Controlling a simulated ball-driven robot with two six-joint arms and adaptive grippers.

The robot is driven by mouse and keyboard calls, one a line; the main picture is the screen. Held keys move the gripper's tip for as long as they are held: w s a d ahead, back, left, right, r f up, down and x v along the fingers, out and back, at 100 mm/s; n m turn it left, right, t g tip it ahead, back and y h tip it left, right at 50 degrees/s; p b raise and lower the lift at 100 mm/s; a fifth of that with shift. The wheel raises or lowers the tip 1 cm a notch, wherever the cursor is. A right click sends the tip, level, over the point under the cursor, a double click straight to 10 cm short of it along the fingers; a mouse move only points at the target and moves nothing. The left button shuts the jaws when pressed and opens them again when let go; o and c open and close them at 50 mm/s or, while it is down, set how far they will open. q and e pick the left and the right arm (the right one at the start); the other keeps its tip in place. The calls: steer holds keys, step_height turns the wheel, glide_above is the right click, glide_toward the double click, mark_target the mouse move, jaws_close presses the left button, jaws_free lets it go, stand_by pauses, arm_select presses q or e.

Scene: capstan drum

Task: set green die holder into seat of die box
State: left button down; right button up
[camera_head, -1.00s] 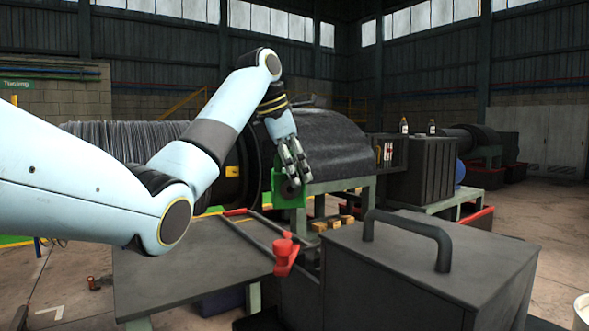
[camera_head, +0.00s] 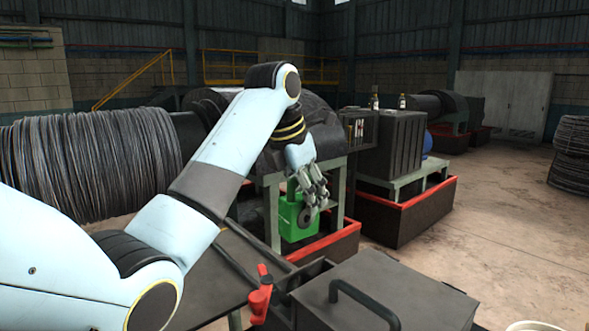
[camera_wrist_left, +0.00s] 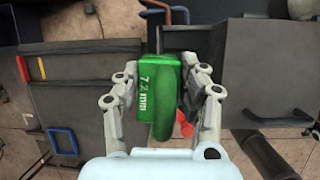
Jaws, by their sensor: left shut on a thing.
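The green die holder (camera_head: 291,216) is a block with a dark round part on its face. My left gripper (camera_head: 313,196) is shut on it and holds it in the air, beyond the dark box. In the left wrist view the holder (camera_wrist_left: 165,90), marked "7.2 mm", sits between the two fingers of my left gripper (camera_wrist_left: 163,76). The dark box (camera_head: 385,293), which looks like the die box, has a black handle on its lid and a red clamp handle (camera_head: 261,298) at its left. Its seat is not clearly visible. My right gripper is out of view.
A dark tabletop (camera_head: 215,285) lies left of the box. A red-edged tray (camera_head: 335,240) and a green frame stand behind the holder. A large wire coil (camera_head: 90,165) is at the left. Open floor (camera_head: 510,230) lies to the right.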

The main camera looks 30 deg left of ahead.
mark_target(311, 230)
arm_select(q)
steer(key=shift+s+d+f+n+p, duration=0.25)
steer(key=shift+s+d+f+p, duration=0.1)
steer(key=shift+d+f+p, duration=0.25)
steer(key=shift+s+d+f+n+p, duration=0.25)
steer(key=shift+s+d+f+p, duration=0.1)
steer(key=shift+f+p, duration=0.35)
steer(key=shift+f, duration=2)
step_height(311, 230, down, 6)
steer(key=shift+r+b, duration=0.15)
steer(key=shift+b, duration=0.5)
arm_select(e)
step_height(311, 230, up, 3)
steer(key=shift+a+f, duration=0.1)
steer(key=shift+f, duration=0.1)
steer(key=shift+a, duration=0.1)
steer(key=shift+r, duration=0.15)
arm_select(q)
steer(key=shift+p, duration=0.5)
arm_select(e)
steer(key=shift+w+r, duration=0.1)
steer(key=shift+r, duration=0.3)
